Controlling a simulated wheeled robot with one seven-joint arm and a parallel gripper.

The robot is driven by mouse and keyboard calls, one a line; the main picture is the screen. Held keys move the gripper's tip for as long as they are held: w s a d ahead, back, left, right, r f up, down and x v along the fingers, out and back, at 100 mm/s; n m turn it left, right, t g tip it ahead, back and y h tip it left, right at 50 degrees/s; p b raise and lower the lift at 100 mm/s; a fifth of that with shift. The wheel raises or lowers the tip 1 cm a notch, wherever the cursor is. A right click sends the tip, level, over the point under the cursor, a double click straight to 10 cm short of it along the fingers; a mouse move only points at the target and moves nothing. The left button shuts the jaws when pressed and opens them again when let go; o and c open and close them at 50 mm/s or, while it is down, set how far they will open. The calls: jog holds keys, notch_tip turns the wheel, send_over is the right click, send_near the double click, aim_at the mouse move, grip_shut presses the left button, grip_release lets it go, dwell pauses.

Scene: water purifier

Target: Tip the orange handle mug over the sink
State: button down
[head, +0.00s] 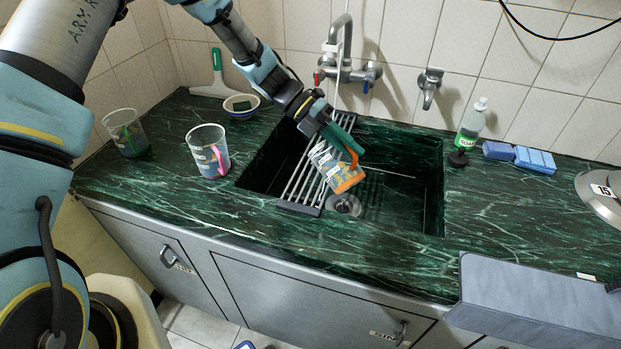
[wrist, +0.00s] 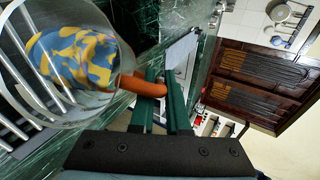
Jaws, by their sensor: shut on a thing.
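The orange handle mug is a clear mug (head: 338,170) with a blue and yellow pattern and an orange base. My gripper (head: 342,138) is shut on its orange handle, above the sink (head: 408,205). The mug is tilted in the head view. In the wrist view the mug (wrist: 75,60) fills the upper left, and its orange handle (wrist: 140,86) runs between the green fingers of my gripper (wrist: 163,92). I cannot tell whether any liquid is in it.
A metal rack (head: 303,185) spans the sink's left part. A pink-handled mug (head: 208,152) and a green-handled mug (head: 126,133) stand on the counter at left, near a bowl (head: 241,106). The faucet (head: 345,70) is behind. A soap bottle (head: 471,124) and blue sponges (head: 535,159) are at right.

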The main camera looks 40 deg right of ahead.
jog(key=shift+w+g+p, duration=0.4)
jog(key=shift+w+g, duration=0.5)
jog(key=shift+w, duration=0.05)
dwell(0.4)
